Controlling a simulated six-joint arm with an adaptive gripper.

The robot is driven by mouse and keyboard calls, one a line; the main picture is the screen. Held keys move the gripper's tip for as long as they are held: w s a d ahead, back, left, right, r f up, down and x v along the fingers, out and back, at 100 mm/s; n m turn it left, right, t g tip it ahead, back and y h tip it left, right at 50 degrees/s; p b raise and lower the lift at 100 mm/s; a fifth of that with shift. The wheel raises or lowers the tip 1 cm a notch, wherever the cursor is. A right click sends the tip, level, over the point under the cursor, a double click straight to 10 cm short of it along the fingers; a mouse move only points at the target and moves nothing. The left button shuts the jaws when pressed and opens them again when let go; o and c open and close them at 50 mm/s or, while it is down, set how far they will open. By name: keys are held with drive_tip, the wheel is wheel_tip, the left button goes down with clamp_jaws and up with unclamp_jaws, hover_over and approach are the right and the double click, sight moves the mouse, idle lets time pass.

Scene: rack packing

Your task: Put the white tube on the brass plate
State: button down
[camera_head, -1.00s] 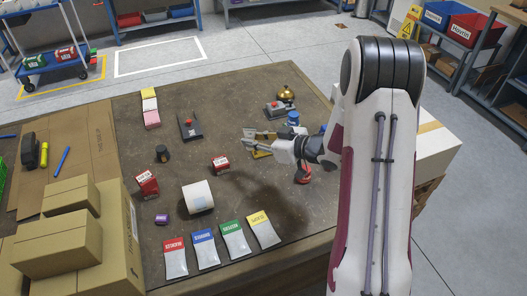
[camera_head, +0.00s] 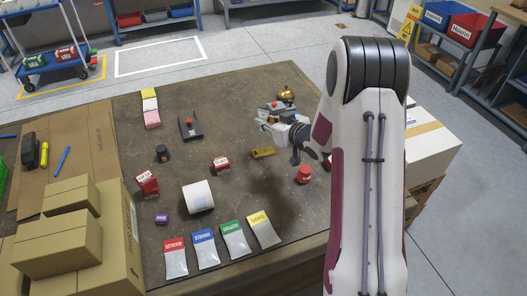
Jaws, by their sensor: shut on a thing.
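My gripper (camera_head: 268,124) is at the right of the table, beyond the brass plate and off it. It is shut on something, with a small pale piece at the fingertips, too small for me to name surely. The brass plate (camera_head: 263,152) lies flat on the table, just in front of my gripper, and looks bare. I cannot make out a separate white tube. A large white roll (camera_head: 198,197) lies on its side in the middle front of the table, apart from my gripper.
A grey device with a red button (camera_head: 273,106) and a brass bell (camera_head: 286,93) are close behind my gripper. A red pot (camera_head: 304,174) stands at the right. Red boxes (camera_head: 221,163) and coloured packets (camera_head: 263,229) lie left and in front. Cardboard boxes (camera_head: 71,243) fill the left.

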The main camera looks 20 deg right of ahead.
hover_over(266, 154)
drive_tip(key=shift+w+f, duration=0.15)
drive_tip(key=shift+f, duration=3)
drive_tip(key=shift+f, duration=0.1)
drive_tip(key=shift+f, duration=1.75)
drive_tip(key=shift+f, duration=0.1)
drive_tip(key=c, duration=1.9)
unclamp_jaws()
